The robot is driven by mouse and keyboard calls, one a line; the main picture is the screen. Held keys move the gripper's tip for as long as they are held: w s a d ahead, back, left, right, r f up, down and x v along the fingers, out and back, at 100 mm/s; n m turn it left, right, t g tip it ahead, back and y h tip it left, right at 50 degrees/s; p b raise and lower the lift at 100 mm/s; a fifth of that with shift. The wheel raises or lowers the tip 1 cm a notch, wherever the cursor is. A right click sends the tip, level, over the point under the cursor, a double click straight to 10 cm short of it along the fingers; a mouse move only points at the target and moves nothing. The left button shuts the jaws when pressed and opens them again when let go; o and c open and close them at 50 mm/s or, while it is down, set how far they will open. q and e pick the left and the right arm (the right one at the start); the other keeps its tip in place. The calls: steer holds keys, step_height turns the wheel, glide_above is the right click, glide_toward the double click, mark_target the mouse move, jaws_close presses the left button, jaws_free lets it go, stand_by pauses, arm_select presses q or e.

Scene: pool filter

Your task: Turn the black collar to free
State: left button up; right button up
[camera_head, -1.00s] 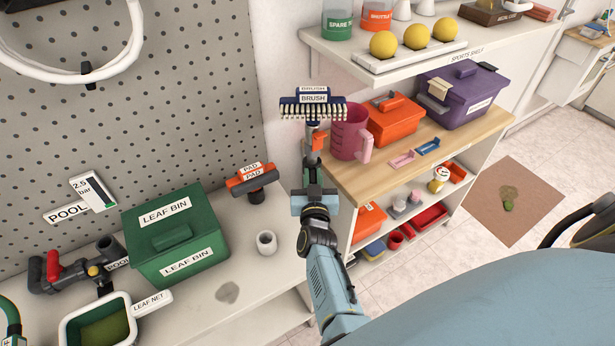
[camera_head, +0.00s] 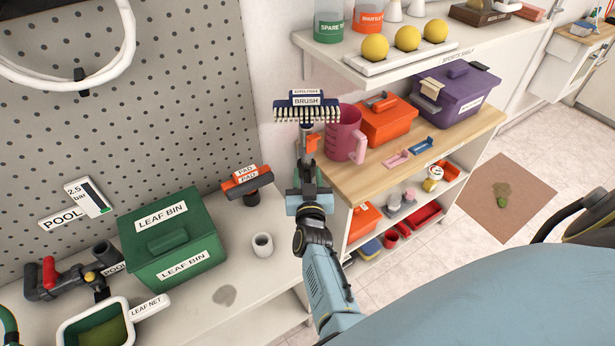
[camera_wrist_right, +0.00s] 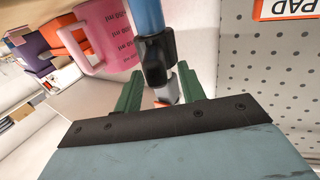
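The brush (camera_head: 307,107), with a dark blue head and pale bristles, stands upright above my right gripper (camera_head: 307,180). A short neck with an orange tab (camera_head: 312,144) joins it to the gripper. In the wrist view, a blue shaft (camera_wrist_right: 147,15) runs into a black collar (camera_wrist_right: 157,55). Below the collar, a pale grey handle piece (camera_wrist_right: 168,90) sits between the green fingers of my right gripper (camera_wrist_right: 162,82). The gripper appears shut on this handle, though contact on both sides is partly hidden. My left gripper is not in view.
A pink jug (camera_head: 344,134) stands close right of the brush, with orange (camera_head: 388,126) and purple (camera_head: 455,97) boxes beyond. A shelf (camera_head: 375,62) overhangs them. On the left counter are the green leaf bin (camera_head: 170,240), orange pad (camera_head: 247,181), white cup (camera_head: 262,245) and leaf net (camera_head: 95,320).

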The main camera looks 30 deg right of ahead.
mark_target(307, 144)
step_height(307, 144, up, 9)
steer(key=p, duration=0.8)
steer(key=shift+r+p, duration=0.15)
steer(key=shift+p, duration=0.15)
